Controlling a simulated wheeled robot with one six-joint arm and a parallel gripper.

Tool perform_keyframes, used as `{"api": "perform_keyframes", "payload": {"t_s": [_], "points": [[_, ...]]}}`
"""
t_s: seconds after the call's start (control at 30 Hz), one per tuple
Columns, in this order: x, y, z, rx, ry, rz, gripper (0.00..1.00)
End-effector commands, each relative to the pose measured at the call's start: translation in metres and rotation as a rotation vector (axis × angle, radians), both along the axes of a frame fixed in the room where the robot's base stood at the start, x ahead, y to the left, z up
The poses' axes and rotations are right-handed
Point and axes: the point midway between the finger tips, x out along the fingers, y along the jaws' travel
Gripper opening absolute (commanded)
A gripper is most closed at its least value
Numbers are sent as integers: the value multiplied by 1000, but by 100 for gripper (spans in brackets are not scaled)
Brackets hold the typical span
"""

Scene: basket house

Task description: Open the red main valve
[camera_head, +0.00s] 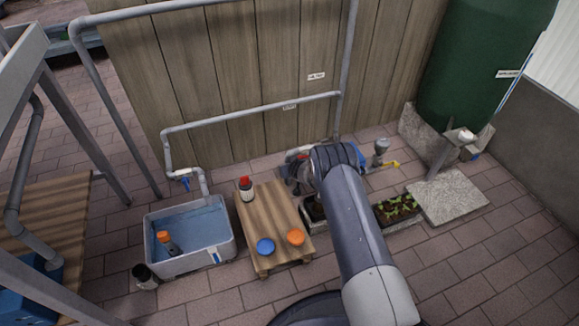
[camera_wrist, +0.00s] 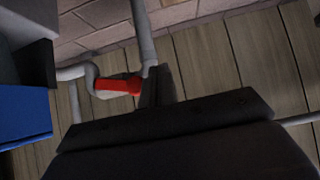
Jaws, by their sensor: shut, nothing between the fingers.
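The red valve handle (camera_wrist: 118,86) shows in the wrist view, a short bar lying nearly level in the picture. It sits between a bend of the grey pipe (camera_wrist: 144,32) on the left and the pipe's upright run on the right. My gripper (camera_wrist: 160,86) is shut and empty, with its dark fingers just right of the handle's right end. I cannot tell whether they touch it. In the head view my arm's end reaches down by the pipes near the fence foot and mostly hides the valve and the fingers.
A wooden fence (camera_head: 240,80) stands behind the pipes. A low wooden table (camera_head: 270,212) holds a red-capped bottle (camera_head: 246,189), a blue lid (camera_head: 265,246) and an orange lid (camera_head: 296,236). A water tub (camera_head: 190,262) stands left, planters (camera_head: 398,209) right.

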Motion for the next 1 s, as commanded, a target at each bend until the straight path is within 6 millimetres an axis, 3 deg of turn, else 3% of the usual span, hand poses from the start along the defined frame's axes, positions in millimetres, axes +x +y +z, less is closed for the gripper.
{"api": "perform_keyframes", "payload": {"t_s": [0.6, 0.77, 0.9, 1.0], "points": [[6, -15, -3, -1, 0, -2, 0], [5, -9, 12, 0, -1, -2, 0], [1, 2, 39, 2, -1, 2, 0], [-6, 1, 35, 2, 3, 2, 0]]}}
